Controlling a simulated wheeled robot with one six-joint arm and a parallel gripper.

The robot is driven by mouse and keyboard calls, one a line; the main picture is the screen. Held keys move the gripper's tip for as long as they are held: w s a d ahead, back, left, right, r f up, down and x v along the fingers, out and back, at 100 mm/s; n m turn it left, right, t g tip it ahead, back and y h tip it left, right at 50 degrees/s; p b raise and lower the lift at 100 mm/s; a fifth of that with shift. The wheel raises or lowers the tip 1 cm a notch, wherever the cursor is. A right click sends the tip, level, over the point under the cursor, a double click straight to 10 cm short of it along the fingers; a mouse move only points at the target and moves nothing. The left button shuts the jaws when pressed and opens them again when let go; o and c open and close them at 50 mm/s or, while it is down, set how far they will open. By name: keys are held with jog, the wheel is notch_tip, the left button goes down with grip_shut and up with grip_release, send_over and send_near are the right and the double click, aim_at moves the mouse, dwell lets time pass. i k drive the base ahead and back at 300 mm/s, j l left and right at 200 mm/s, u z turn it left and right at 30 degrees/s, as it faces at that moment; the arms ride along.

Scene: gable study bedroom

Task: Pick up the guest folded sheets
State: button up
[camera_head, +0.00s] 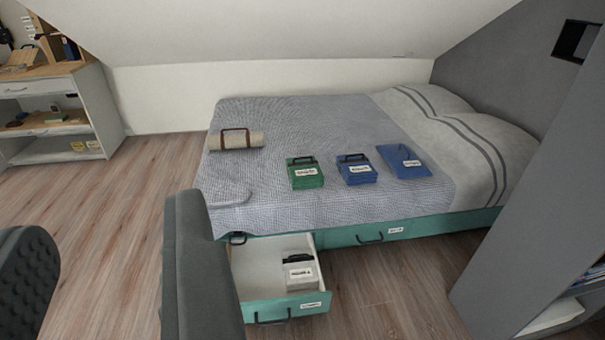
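Several labelled bundles with dark handles are in view, and their labels are too small to read surely, so I cannot tell which is the guest folded sheets. A green bundle (305,175), a blue bundle (356,171) and a flatter blue piece (405,163) lie in a row on the bed (290,120). A white bundle (301,274) with a dark handle and a label sits inside the open drawer (318,297) under the bed, toward its right side. My gripper is not in view.
A beige roll with a brown strap (236,140) lies on the bed's left part. A grey upholstered piece (205,270) stands close in front, left of the drawer. A grey cabinet (550,190) rises at right. Wood floor (120,220) is open at left.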

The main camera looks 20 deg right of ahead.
aim_at(304, 173)
jog(key=i+l, duration=0.2)
jog(key=l, duration=0.15)
jog(key=i+l+u, duration=0.1)
jog(key=i+l, duration=0.15)
jog(key=l, duration=0.15)
jog(key=i+l, duration=0.2)
jog(key=l, duration=0.2)
jog(key=i+l, duration=0.2)
jog(key=l, duration=0.15)
jog(key=i+l+u, duration=0.1)
jog(key=i+l, duration=0.15)
jog(key=l, duration=0.15)
jog(key=i+l, duration=0.15)
jog(key=l, duration=0.25)
jog(key=i+l+u, duration=0.1)
jog(key=l, duration=0.3)
jog(key=i+l, duration=0.3)
jog(key=l, duration=0.15)
